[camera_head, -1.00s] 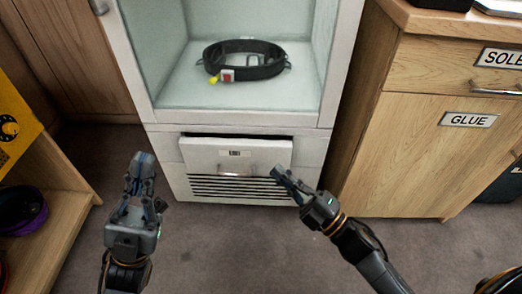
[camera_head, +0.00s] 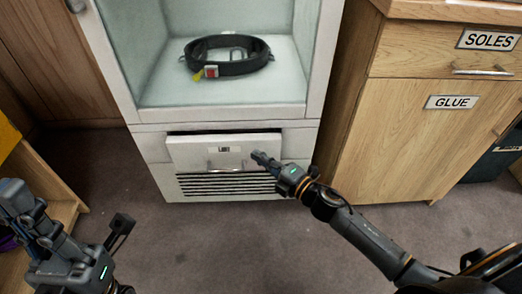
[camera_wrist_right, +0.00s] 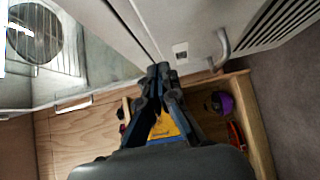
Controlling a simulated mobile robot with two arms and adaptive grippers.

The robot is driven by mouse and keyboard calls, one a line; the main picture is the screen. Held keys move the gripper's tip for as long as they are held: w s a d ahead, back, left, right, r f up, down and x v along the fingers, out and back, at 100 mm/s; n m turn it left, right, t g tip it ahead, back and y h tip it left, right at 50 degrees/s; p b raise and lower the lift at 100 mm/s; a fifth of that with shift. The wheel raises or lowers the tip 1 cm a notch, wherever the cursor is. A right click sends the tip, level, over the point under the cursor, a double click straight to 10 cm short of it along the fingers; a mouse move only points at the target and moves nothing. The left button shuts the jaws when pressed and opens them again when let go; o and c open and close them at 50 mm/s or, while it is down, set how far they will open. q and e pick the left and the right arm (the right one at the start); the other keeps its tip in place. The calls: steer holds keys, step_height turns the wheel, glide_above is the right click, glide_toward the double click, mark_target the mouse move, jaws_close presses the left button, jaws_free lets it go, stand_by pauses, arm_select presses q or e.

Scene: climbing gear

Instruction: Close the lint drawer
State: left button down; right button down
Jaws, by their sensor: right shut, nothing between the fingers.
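The lint drawer (camera_head: 195,153) is the white panel low in the white cabinet, above a slatted vent. It stands out from the cabinet front, with a dark gap along its top edge. It has a small label and a metal handle (camera_head: 225,167). My right gripper (camera_head: 260,157) is shut and empty at the drawer's right end; I cannot tell whether it touches. In the right wrist view, the shut fingertips (camera_wrist_right: 158,72) are beside the drawer front (camera_wrist_right: 195,25) with its handle (camera_wrist_right: 222,45). My left gripper (camera_head: 70,208) is open and empty at lower left, away from the drawer.
The open compartment above holds a black harness belt (camera_head: 228,55) with a yellow tag. A wooden cabinet (camera_head: 400,140) labelled SOLES and GLUE stands right. A wooden shelf (camera_head: 60,210) is at left. The carpet before the drawer is clear.

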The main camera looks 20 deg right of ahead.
mark_target(259, 141)
steer(key=w, duration=0.1)
steer(key=w+d, duration=0.1)
steer(key=w, duration=0.1)
steer(key=shift+f+b, duration=0.1)
steer(key=shift+b, duration=0.25)
steer(key=shift+w+d, duration=0.1)
steer(key=shift+w, duration=0.1)
steer(key=shift+w+d, duration=0.2)
steer(key=shift+w, duration=0.45)
steer(key=shift+w+d, duration=0.2)
steer(key=shift+w, duration=0.4)
steer(key=shift+s, duration=0.15)
